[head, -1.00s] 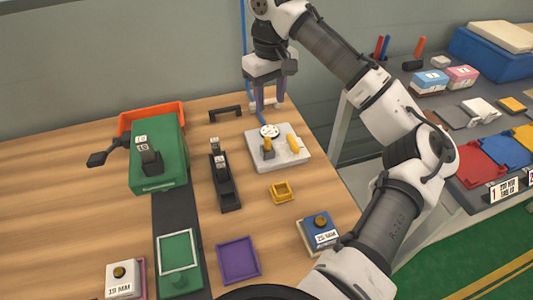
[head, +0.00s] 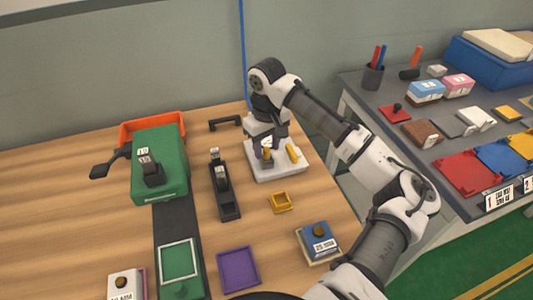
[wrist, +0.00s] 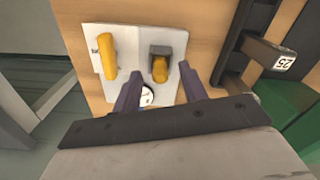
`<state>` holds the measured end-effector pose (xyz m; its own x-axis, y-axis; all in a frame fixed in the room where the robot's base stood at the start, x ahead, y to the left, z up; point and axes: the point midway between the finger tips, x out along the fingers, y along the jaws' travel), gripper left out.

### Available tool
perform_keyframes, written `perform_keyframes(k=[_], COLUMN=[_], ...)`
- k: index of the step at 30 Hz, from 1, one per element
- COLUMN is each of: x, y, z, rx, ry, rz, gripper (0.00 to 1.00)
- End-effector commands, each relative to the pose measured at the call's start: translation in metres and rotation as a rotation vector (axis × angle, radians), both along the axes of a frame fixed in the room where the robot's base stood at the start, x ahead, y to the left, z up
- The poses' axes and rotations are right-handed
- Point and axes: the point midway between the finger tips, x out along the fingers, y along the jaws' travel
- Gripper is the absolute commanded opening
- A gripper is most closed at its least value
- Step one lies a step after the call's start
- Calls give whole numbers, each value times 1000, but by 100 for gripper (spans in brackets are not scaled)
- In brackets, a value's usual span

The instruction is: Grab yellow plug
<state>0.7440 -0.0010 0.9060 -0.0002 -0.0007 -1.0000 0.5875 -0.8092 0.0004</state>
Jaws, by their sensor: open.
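Two yellow pieces stand on a white plate (head: 262,174) on the wooden table. One, a short yellow plug (head: 267,156), sits at a dark grey holder; it shows in the wrist view (wrist: 160,70) with the grey holder (wrist: 160,50) just beyond it. The other, a longer yellow piece (head: 292,152), stands to its right in the head view and to its left in the wrist view (wrist: 107,56). My gripper (wrist: 160,72) is open above the plate, its purple fingers on either side of the short plug in the picture. I cannot tell whether they touch it.
A round white dial (wrist: 147,96) is on the plate, partly hidden by a finger. A black clamp stand (head: 222,190) and a green machine (head: 160,165) stand to the left. A small yellow tray (head: 281,203) lies in front. A grey side table (head: 455,140) stands right.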

Motion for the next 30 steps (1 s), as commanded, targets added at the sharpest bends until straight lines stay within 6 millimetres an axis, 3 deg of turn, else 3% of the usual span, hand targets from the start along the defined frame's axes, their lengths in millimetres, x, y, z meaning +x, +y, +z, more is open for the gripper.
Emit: perform_keyframes(k=[4, 11, 20, 30], x=[0, 0, 0, 0], y=[0, 0, 0, 0], z=[-12, -13, -13, -11], rx=[0, 1, 0, 1], ry=[0, -1, 0, -1], rz=[0, 0, 0, 0], gripper=[43, 41, 2, 0])
